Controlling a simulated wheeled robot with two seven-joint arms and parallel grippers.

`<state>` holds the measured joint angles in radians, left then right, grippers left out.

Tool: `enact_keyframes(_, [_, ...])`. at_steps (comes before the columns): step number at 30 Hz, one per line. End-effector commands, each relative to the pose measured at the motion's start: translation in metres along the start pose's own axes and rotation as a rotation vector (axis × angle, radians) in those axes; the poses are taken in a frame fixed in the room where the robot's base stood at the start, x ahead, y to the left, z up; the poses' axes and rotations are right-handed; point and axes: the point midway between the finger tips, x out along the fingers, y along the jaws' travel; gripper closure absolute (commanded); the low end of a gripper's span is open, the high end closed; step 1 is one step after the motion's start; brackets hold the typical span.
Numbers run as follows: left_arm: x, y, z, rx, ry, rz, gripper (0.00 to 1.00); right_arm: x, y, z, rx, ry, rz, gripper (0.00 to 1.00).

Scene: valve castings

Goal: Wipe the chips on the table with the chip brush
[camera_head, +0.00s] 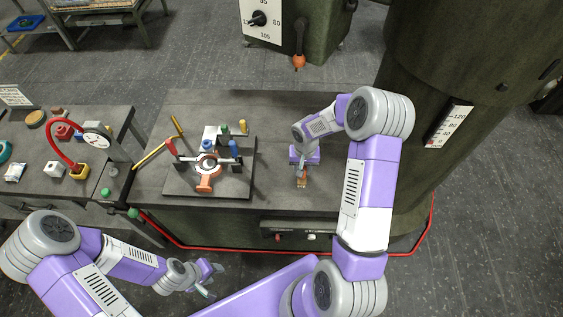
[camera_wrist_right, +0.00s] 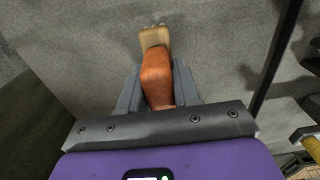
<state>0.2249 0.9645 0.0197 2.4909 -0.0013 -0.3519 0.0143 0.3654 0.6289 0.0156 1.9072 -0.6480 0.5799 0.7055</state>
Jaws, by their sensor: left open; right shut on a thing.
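My right gripper (camera_head: 302,171) is over the right part of the dark grey table (camera_head: 280,112), shut on the chip brush (camera_head: 302,183). In the right wrist view the brush (camera_wrist_right: 157,80) has an orange-brown handle between the two grey fingers (camera_wrist_right: 158,92) and a tan bristle end pointing away from the gripper. A few tiny pale specks, probably chips (camera_wrist_right: 155,24), show at the bristle tip; whether the bristles touch the table I cannot tell. In the head view I cannot make out chips. My left gripper (camera_head: 207,280) is open and empty in front of the table.
A dark plate (camera_head: 228,186) with a valve fixture and several coloured parts stands left of the brush. A yellow-handled tool (camera_head: 150,155) lies at the table's left edge. A thick green column (camera_head: 420,80) stands right.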

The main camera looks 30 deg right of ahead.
Motion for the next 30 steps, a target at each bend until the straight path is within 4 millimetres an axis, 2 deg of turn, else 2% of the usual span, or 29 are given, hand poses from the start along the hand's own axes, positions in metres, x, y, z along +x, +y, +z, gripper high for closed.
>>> enact_keyframes(1, [-0.006,0.002,0.000,0.000,0.001,0.000,0.57,-0.008,-0.001,0.000,0.000,0.002,-0.001,0.96])
enact_keyframes(18, [-0.034,0.013,0.001,0.000,0.001,0.000,0.57,-0.056,-0.004,-0.001,-0.006,0.002,-0.001,0.96])
enact_keyframes(30, [-0.036,0.014,0.001,0.000,0.000,0.000,0.57,-0.060,-0.004,-0.001,-0.007,0.002,-0.001,0.96])
